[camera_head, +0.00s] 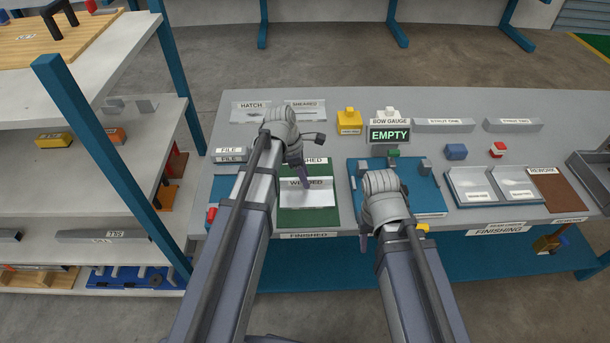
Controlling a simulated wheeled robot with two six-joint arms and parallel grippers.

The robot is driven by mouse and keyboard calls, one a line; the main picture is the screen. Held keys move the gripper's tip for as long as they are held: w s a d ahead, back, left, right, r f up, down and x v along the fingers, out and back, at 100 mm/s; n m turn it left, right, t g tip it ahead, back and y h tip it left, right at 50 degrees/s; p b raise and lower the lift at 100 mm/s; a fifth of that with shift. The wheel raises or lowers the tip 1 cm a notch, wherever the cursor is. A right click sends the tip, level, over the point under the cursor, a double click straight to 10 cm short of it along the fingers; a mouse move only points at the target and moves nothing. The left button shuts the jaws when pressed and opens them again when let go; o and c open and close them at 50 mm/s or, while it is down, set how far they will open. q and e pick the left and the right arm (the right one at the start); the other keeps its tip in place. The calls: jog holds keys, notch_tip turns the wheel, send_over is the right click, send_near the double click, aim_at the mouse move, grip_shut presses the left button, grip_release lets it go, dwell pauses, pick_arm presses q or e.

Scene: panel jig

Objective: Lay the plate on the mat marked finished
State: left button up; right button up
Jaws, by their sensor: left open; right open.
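A light grey plate (310,197) lies on the green mat (308,220) marked finished. The plate has an upright back part with a label that seems to read WELDED, partly covered by my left gripper. My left gripper (308,164) is open over the back of the mat, in front of the plate in this view. Whether it touches the plate I cannot tell. My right gripper (367,236) is open and empty near the bench's front edge, by the front left corner of the blue jig (430,200).
Grey trays (490,185) and a brown rework mat (560,190) lie to the right. A shelf rack (90,145) stands at the left.

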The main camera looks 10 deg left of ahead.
pick_arm(q)
jog(key=w+p+v, duration=0.1)
jog(key=p+v, duration=1)
jog(key=s+d+m+y, duration=0.2)
jog(key=s+d+m, duration=0.4)
jog(key=s+m, duration=0.3)
jog(key=s+d+m+g+y, duration=0.1)
jog(key=s+d+m, duration=0.6)
jog(key=m, duration=0.9)
jog(key=shift+s+y+b, duration=0.3)
jog(key=shift+s+y, duration=0.3)
jog(key=shift+s, duration=0.25)
jog(key=shift+f, duration=0.15)
